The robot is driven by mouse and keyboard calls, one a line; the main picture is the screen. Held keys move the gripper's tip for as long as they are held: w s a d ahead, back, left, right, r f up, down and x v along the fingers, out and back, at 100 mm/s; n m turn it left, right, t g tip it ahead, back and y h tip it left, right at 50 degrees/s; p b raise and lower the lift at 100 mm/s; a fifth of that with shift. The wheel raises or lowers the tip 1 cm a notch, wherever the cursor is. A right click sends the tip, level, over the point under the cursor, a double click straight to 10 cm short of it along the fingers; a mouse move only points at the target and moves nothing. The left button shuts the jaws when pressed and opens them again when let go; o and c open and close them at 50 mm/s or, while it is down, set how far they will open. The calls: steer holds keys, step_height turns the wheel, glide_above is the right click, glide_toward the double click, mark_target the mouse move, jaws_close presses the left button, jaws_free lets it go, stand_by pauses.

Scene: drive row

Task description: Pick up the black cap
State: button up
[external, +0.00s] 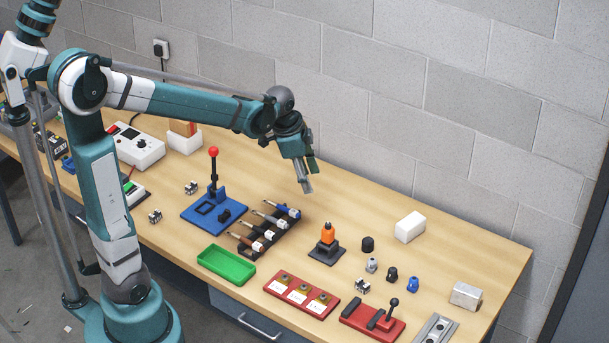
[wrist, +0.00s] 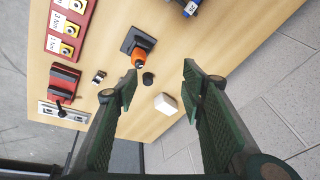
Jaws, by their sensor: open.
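A short black cylinder, which looks like the black cap (external: 367,244), stands on the wooden table, right of a black base that holds an orange part. In the wrist view the black cap (wrist: 148,78) shows in the gap between my fingers, well beyond them and touching neither. My gripper (external: 306,184) is open and empty, in the air above the table, up and left of the cap in the external view. In the wrist view my gripper (wrist: 158,74) has its two green fingers wide apart. A smaller black fitting (external: 392,274) stands nearer the front.
The orange part (external: 327,234) stands close left of the cap. A white block (external: 410,227) lies behind it to the right. A grey fitting (external: 372,265) and a blue fitting (external: 412,284) stand in front. A red tray (external: 301,293) lies along the front edge.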

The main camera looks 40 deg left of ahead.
steer(key=w+d+f+m+g, duration=0.1)
steer(key=w+d+f+m, duration=0.4)
steer(key=w+d+f, duration=0.25)
steer(key=m+g+p, duration=0.2)
steer(key=m, duration=0.2)
glide_toward(369, 240)
steer(key=f, duration=0.1)
steer(key=shift+w+f, duration=0.15)
steer(key=shift+f, duration=0.5)
steer(key=shift+d+f, duration=0.25)
steer(key=shift+f, duration=1.05)
steer(key=shift+f, duration=0.1)
steer(key=shift+s+d+f, duration=0.1)
steer(key=shift+d+f, duration=0.05)
steer(key=shift+f, duration=0.65)
steer(key=shift+s+d+f, duration=0.1)
steer(key=shift+f, duration=0.75)
steer(key=shift+s+d+f, duration=0.1)
steer(key=shift+d+f, duration=0.05)
steer(key=shift+f, duration=0.65)
steer(key=c, duration=0.8)
